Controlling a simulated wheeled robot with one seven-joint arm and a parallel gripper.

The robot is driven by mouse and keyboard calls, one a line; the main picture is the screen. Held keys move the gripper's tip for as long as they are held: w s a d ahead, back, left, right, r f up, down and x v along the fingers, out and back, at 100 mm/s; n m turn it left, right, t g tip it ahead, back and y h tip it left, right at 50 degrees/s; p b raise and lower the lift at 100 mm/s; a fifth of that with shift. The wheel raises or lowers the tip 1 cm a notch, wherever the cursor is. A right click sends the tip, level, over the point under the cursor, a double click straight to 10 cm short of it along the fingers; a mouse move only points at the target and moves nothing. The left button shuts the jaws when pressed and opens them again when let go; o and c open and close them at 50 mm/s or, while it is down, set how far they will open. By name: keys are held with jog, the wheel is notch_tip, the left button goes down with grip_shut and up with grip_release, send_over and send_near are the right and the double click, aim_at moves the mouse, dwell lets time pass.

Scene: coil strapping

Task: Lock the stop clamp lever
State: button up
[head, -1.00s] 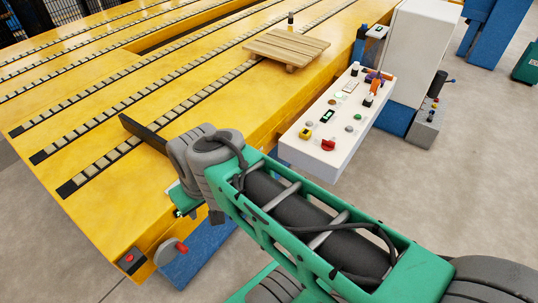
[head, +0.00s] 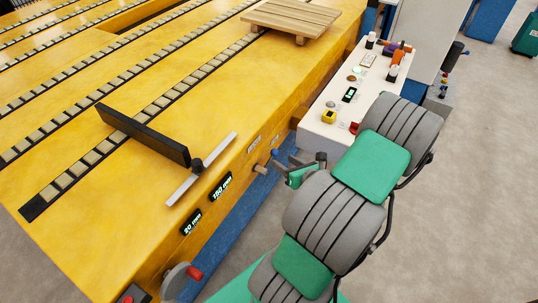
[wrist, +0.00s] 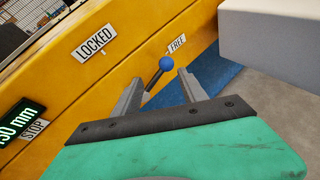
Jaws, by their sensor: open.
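The stop clamp lever (wrist: 166,65), a dark stem with a blue ball knob, sticks out from the yellow side face in the wrist view. It leans up toward the FREE label (wrist: 177,42), away from the LOCKED label (wrist: 95,42). My gripper (wrist: 160,78) is open, with its fingers on either side of the lever. The knob shows in the gap just beyond the fingertips; I cannot tell whether either finger touches the stem.
A black stop bar (head: 145,135) lies across the yellow table (head: 75,105). The white control box (head: 325,128) stands close to my gripper. A red-knobbed handwheel (head: 178,278) is on the side face. A wooden pallet (head: 290,20) lies farther back.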

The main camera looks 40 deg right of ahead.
aim_at(277, 154)
jog(key=shift+m+h, duration=0.3)
jog(key=shift+m, duration=0.3)
jog(key=x, duration=0.5)
jog(key=d+x, duration=0.1)
jog(key=x, duration=0.1)
jog(key=shift+w+f+b, duration=0.1)
jog(key=shift+f+b, duration=0.1)
jog(key=shift+b, duration=0.15)
jog(key=shift+c, duration=0.3)
grip_shut()
